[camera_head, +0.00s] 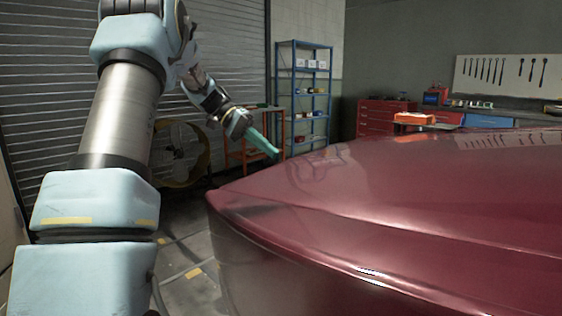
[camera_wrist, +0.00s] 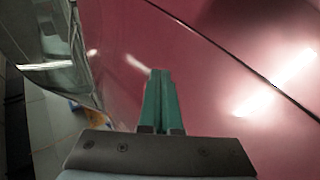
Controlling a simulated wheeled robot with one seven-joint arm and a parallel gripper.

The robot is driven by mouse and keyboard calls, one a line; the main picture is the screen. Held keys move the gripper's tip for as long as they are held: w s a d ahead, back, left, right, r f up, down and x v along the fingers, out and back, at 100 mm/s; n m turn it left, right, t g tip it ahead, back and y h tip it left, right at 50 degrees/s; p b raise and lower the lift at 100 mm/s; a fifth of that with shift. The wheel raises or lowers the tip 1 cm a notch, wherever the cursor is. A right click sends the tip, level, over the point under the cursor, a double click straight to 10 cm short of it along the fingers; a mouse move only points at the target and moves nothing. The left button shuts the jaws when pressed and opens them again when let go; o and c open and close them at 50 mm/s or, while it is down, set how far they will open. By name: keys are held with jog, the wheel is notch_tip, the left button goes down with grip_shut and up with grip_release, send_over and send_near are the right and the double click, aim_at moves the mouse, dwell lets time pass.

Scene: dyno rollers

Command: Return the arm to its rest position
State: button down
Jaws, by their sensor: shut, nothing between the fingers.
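My arm rises at the left of the head view and bends over at the top. My gripper (camera_head: 272,150) has green fingers and points down to the right, near the far left edge of a dark red car body (camera_head: 400,215). In the wrist view my gripper (camera_wrist: 160,74) shows its two green fingers pressed together with nothing between them. The red car panel (camera_wrist: 240,60) lies beyond the fingertips. I cannot tell how large the gap between fingertips and panel is.
The car fills the right and front. A blue shelf (camera_head: 304,95), a red tool chest (camera_head: 383,117) and a round fan (camera_head: 182,155) stand behind. A grey shutter (camera_head: 50,90) is at the left. Some floor (camera_head: 190,270) is clear beside the car.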

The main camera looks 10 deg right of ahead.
jog(key=s+a+f+n+t+y+p, duration=0.2)
jog(key=s+a+n+t+y+p, duration=0.1)
jog(key=s+a, duration=0.6)
jog(key=s+a+f+n+t+y+p, duration=0.3)
jog(key=s+a+y+p, duration=0.3)
jog(key=s+a+p, duration=0.2)
jog(key=s+a+n+t, duration=0.1)
jog(key=s+a, duration=0.1)
jog(key=a, duration=0.1)
jog(key=shift+s+a+f+t, duration=0.15)
jog(key=shift+s+f+t, duration=0.05)
jog(key=shift+t, duration=0.1)
